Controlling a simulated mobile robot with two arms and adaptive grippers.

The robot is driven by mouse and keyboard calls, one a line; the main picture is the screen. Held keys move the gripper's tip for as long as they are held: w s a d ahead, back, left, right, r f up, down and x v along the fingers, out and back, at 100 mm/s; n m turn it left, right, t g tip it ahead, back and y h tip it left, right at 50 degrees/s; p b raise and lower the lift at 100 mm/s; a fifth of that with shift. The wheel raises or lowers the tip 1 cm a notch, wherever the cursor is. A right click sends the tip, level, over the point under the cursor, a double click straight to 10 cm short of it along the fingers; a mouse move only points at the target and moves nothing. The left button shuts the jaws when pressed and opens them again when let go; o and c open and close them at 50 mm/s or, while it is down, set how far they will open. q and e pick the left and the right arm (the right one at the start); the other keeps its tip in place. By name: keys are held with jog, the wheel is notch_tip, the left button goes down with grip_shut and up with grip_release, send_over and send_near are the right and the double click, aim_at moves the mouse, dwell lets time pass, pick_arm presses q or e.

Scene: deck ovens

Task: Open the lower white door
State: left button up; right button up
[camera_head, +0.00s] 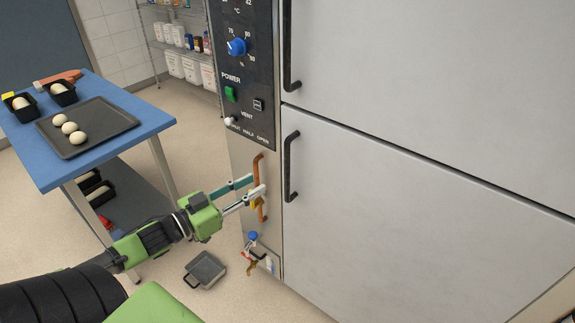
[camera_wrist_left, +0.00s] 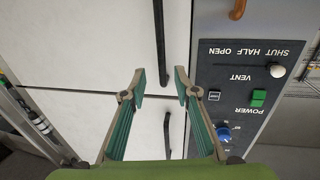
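The lower white door (camera_head: 420,235) is shut, with a vertical black handle (camera_head: 290,168) near its left edge. My left gripper (camera_head: 255,187) is open and empty, left of this handle and in front of a vertical orange-brown handle (camera_head: 258,185) on the side panel. I cannot tell whether it touches that handle. The left wrist view is upside down. There the lower door's black handle (camera_wrist_left: 160,45) appears between and beyond the open fingertips of my left gripper (camera_wrist_left: 160,78), with a gap around it. My right gripper is not in view.
The upper white door (camera_head: 430,80) is shut, and the control panel (camera_head: 248,75) is left of it. A blue table (camera_head: 150,118) with a dark tray (camera_head: 105,118) stands left. A grey pan (camera_head: 204,271) lies on the floor. A valve with a blue knob (camera_head: 252,236) sits low on the panel.

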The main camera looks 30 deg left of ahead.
aim_at(285, 168)
pick_arm(q)
jog(key=x, duration=1.1)
jog(key=shift+w+a, duration=0.1)
jog(key=shift+w+f, duration=0.1)
jog(key=shift+w, duration=0.55)
jog(key=shift+w+d+p, duration=0.2)
jog(key=shift+d+p, duration=0.05)
jog(key=shift+p, duration=0.05)
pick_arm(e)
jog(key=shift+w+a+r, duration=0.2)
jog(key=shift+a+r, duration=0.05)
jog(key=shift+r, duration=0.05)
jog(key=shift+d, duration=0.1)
pick_arm(q)
jog(key=shift+c, duration=0.3)
grip_shut()
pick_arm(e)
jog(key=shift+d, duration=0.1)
